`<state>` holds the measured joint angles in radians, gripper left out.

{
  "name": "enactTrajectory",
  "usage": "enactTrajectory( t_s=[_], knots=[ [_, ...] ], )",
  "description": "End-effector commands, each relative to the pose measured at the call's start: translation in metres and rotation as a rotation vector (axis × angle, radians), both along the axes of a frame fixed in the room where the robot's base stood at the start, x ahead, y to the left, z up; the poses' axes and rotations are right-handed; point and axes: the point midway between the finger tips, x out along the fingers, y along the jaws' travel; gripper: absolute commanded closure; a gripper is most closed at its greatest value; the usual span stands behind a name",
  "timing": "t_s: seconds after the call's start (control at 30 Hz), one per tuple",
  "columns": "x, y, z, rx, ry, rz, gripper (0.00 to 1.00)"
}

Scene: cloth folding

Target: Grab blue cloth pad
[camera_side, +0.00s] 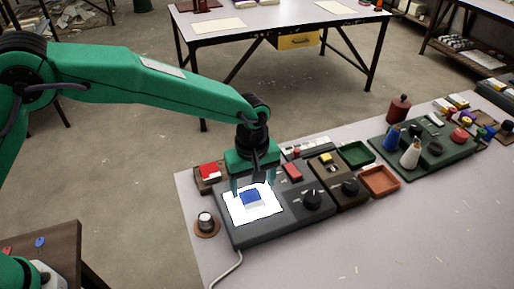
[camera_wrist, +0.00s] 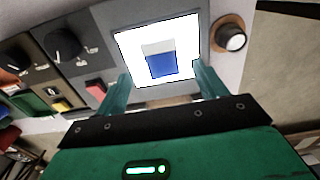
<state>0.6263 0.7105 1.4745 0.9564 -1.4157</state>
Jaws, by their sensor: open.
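The blue cloth pad (camera_side: 250,197) lies on a bright white square panel (camera_side: 237,215) set in a dark grey box. A pale strip runs along one edge of the pad. In the wrist view the blue pad (camera_wrist: 161,64) sits between and beyond my two fingers, on the same white panel (camera_wrist: 128,45). My gripper (camera_side: 255,190) points down just over the panel, with its fingers apart and nothing between them. In the wrist view my gripper (camera_wrist: 161,75) shows its teal fingers on either side of the pad. I cannot tell the exact height of the fingertips.
The grey box (camera_side: 300,225) has a black knob (camera_side: 312,199) to the right of the panel. A round metal knob on an orange base (camera_side: 206,224) stands at left. Green (camera_side: 355,153) and orange (camera_side: 379,180) trays lie to the right. The front right of the table (camera_side: 400,245) is mostly clear.

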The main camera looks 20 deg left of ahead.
Motion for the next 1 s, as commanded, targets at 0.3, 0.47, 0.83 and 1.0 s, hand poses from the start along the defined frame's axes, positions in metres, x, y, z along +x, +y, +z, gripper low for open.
enactTrajectory(
  t_s=[0.3,0.47,0.83,1.0],
  knots=[
    [-0.002,0.002,-0.036,0.002,0.004,0.000,0.29],
    [-0.002,0.001,-0.046,0.001,0.001,0.000,0.29],
    [-0.001,0.001,-0.047,0.000,0.000,0.000,0.29],
    [-0.001,0.001,-0.047,0.000,0.000,0.000,0.31]
  ],
)
